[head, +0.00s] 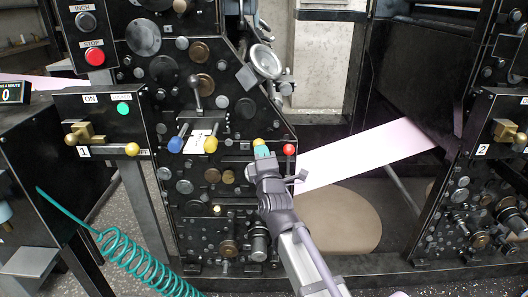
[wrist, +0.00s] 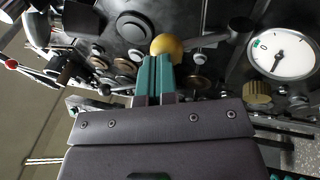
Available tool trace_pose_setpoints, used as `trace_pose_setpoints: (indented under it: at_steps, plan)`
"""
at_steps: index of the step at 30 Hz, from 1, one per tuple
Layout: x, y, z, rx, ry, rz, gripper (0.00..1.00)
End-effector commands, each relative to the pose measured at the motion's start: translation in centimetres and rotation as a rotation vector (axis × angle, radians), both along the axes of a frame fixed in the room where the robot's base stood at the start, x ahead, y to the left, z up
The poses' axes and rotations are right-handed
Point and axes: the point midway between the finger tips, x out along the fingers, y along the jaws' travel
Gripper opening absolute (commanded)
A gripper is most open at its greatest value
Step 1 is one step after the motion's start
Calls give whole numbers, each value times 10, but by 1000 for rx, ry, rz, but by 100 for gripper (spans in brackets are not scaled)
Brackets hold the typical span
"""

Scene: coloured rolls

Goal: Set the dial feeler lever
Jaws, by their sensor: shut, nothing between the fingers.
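My gripper (head: 262,152) is in front of the dark machine panel, its teal fingers together with nothing between them. The fingers (wrist: 155,76) point at a yellow ball knob (wrist: 167,45) in the wrist view. The knob (head: 259,142) shows just above the fingertips in the head view. I cannot tell whether they touch. A round white dial (wrist: 280,50) with a black needle and a small green mark is at the right of the wrist view. I cannot tell for sure which part is the feeler lever.
A red ball knob (head: 289,149) sits right of my gripper. Blue (head: 175,145) and yellow (head: 210,145) knobs are to its left. A pale pink web (head: 370,155) runs across the gap to the second unit. A teal coiled hose (head: 140,262) hangs at lower left.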

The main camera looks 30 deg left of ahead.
Motion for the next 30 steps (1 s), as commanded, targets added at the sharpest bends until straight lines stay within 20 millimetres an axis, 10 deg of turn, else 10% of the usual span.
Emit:
trace_pose_setpoints:
  at_steps: [8,22,30]
  plan:
    - [-3,-4,-2,0,-1,-1,0]
    - [-83,-88,-25,1,-2,-12,0]
    - [-96,-100,-26,2,-1,-12,0]
